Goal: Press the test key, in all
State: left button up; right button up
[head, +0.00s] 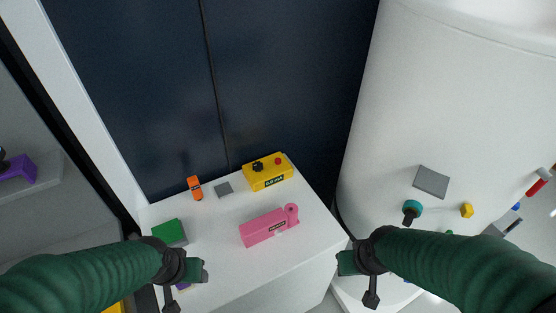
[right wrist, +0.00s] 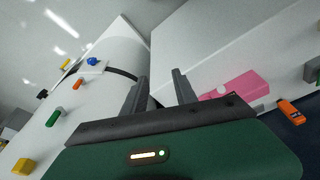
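A yellow box (head: 268,173) with a black knob (head: 258,167), a red button (head: 278,161) and a dark label stands at the back of the white cabinet top. A pink device (head: 268,227) with a small label and a rounded right end lies in front of it; it also shows in the right wrist view (right wrist: 238,86). I cannot read which part is the test key. My left gripper (head: 202,270) is over the front left of the cabinet, fingers too small to judge. My right gripper (head: 342,262) is open and empty near the cabinet's front right edge (right wrist: 160,88).
A large white tank (head: 440,100) stands at the right, with a grey plate (head: 431,181) and several small coloured parts. Dark doors (head: 150,90) stand behind.

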grip_shut()
dwell(1.5)
